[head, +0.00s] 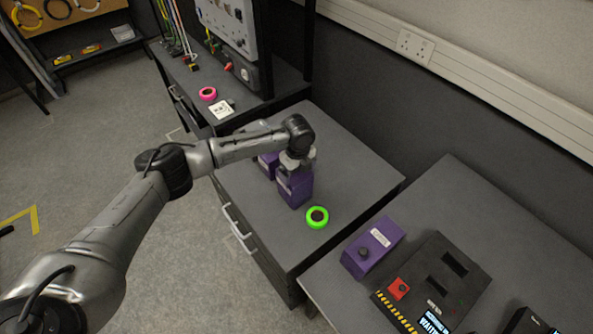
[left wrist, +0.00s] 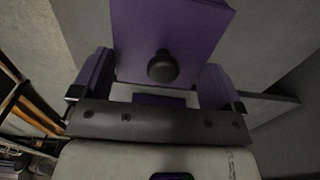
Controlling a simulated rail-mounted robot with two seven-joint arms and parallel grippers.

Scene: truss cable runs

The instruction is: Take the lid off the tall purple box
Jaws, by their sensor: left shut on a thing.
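The tall purple box (head: 295,190) stands on the middle dark cabinet, with a pale label on its side. My left gripper (head: 296,162) is directly over its top and hides much of the upper end. In the left wrist view a purple face (left wrist: 185,25) with a round black knob (left wrist: 162,66) lies ahead of the gripper, and purple shows at both fingers. The gripper is shut on a purple part at the box's top, which looks like the lid. Any gap between lid and box is hidden. My right gripper is not in view.
A green ring (head: 317,217) lies just in front. A purple box with a knob (head: 372,246) and a black panel (head: 435,284) are on the right table. The cabinet's right side is clear.

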